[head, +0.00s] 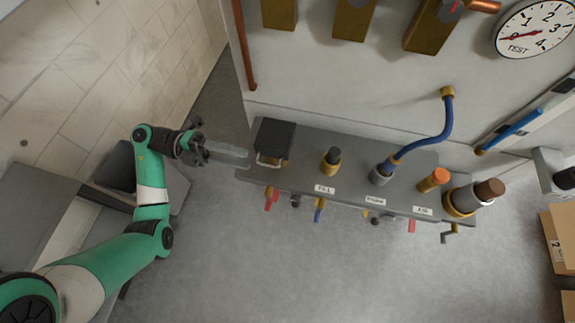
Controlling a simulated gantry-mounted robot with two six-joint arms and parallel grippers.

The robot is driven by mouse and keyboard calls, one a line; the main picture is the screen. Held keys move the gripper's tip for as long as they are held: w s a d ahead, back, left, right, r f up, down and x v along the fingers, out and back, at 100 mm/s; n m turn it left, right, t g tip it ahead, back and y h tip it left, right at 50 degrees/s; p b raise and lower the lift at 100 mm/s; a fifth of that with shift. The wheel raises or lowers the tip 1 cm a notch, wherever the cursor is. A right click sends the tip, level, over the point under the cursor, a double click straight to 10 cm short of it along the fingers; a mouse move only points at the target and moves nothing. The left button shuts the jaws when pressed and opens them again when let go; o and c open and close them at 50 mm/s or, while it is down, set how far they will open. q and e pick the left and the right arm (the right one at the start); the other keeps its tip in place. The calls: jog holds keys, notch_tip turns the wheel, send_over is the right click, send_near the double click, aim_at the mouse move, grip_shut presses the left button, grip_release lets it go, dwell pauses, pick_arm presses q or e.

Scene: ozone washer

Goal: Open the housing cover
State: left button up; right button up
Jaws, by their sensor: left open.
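The likely housing cover is a dark box (275,137) with a light wire handle on its front lower edge. It sits at the left end of a grey shelf panel (345,151) and looks shut. My left gripper (246,156) comes in from the left, with its fingers pointing right toward the box. It is open and empty, and its tips are close to the box's left side. I cannot tell whether they touch the panel edge. My right gripper does not show.
Red and blue valve handles hang below. A gauge (535,28) is at upper right. Cardboard boxes (560,240) stand far right. The floor in front is clear.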

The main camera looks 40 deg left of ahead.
aim_at(273, 167)
pick_arm(q)
jog(key=b+x, duration=0.1)
jog(key=x, duration=0.9)
jog(key=shift+w+d+b, duration=0.1)
jog(key=shift+d+b, duration=0.25)
grip_shut()
dwell(0.8)
